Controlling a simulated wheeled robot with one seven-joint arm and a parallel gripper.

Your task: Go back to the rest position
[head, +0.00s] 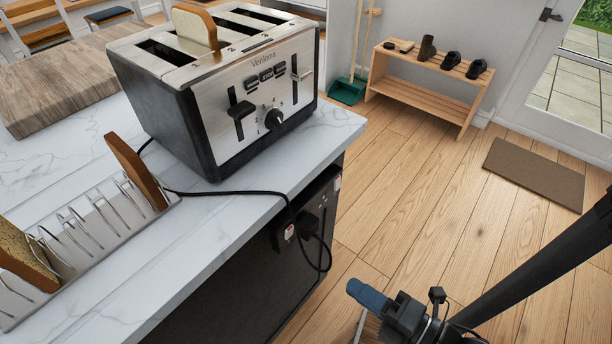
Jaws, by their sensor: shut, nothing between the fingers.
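My gripper (366,295) shows at the lower right, at the end of my dark arm coming in from the right edge. Its blue fingers are together with nothing between them, and they point left. It is apart from the counter, to the right of the counter's dark end panel, over the wooden floor.
A toaster (240,110) with a bread slice (196,27) in one slot stands on the marble counter (225,225). A wire rack (90,225) holds more slices at left. A cord (240,193) hangs over the edge.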

